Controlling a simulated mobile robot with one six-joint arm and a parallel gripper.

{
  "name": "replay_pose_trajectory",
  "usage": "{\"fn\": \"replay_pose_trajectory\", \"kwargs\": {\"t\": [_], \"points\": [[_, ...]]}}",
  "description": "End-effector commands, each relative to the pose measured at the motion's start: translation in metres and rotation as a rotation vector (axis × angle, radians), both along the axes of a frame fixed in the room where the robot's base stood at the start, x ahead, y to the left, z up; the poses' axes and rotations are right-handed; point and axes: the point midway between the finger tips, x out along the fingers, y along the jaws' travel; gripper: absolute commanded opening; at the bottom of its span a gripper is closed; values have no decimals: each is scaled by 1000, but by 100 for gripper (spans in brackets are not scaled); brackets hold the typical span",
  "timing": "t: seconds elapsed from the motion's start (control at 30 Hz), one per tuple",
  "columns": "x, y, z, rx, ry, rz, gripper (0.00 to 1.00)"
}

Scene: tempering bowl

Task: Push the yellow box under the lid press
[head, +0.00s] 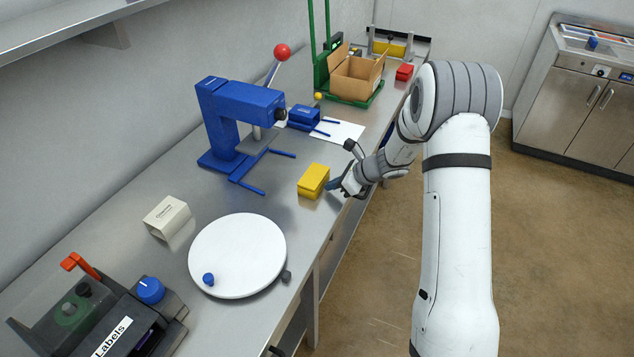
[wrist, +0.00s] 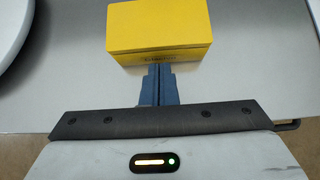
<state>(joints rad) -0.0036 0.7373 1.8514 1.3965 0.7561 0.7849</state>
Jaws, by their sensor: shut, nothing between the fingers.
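The yellow box (head: 313,181) stands on the steel bench near its front edge, just outside the ends of the blue guide rails of the lid press. The lid press (head: 237,120) is blue with a red ball on its lever and stands behind the box, to the left. My gripper (head: 333,186) is at the front edge side of the box, its blue fingers shut with nothing between them. In the wrist view the fingertips (wrist: 158,70) are at the near side of the yellow box (wrist: 160,28); I cannot tell whether they touch it.
A white turntable (head: 238,255) lies left of the box, with a cream carton (head: 166,217) behind it. A label machine (head: 105,318) is at the near left. A blue fixture (head: 304,116) and an open cardboard box (head: 356,76) stand farther back. Bench between box and press is clear.

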Motion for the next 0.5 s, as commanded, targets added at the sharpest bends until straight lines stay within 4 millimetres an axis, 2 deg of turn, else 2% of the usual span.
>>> {"fn": "replay_pose_trajectory", "kwargs": {"t": [0.27,0.5], "points": [[0,1,0,0,0,0,0],[5,12,0,-1,-1,1,0]]}}
